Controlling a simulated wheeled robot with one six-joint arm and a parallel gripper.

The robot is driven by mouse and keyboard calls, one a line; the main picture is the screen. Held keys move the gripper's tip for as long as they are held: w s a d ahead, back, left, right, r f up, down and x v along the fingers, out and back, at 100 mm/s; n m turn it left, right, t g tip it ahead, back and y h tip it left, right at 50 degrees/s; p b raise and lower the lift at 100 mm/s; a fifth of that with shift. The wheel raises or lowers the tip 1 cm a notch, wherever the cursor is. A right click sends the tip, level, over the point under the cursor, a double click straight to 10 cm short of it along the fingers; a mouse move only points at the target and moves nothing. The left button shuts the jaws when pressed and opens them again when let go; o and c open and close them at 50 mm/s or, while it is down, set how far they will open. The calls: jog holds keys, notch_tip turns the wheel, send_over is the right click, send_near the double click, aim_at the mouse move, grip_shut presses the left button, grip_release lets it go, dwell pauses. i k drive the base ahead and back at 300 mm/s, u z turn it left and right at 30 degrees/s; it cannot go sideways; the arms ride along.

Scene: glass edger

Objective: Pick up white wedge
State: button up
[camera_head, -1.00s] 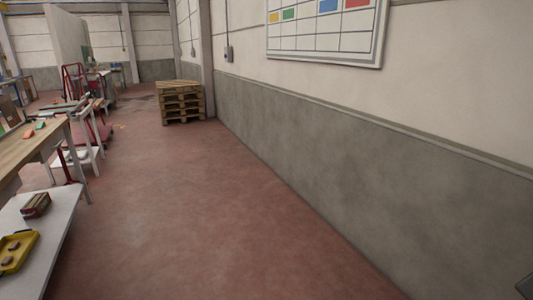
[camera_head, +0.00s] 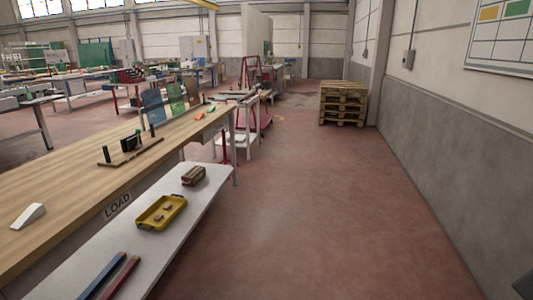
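The white wedge (camera_head: 28,216) lies on the wooden bench top (camera_head: 72,206) at the far left of the head view. It is small, with a sloping upper side. It lies apart from the other things on the bench. A dark piece at the lower right edge may be part of my arm. My gripper is not visible, so its state does not show.
A dark stand (camera_head: 130,152) is on the bench. Pallets (camera_head: 342,104) stand by the wall. The red floor is clear.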

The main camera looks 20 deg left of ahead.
aim_at(36, 210)
jog(key=u, duration=0.95)
jog(key=i, duration=1)
jog(key=u, duration=1.35)
jog(key=i, duration=1.55)
jog(key=u, duration=0.35)
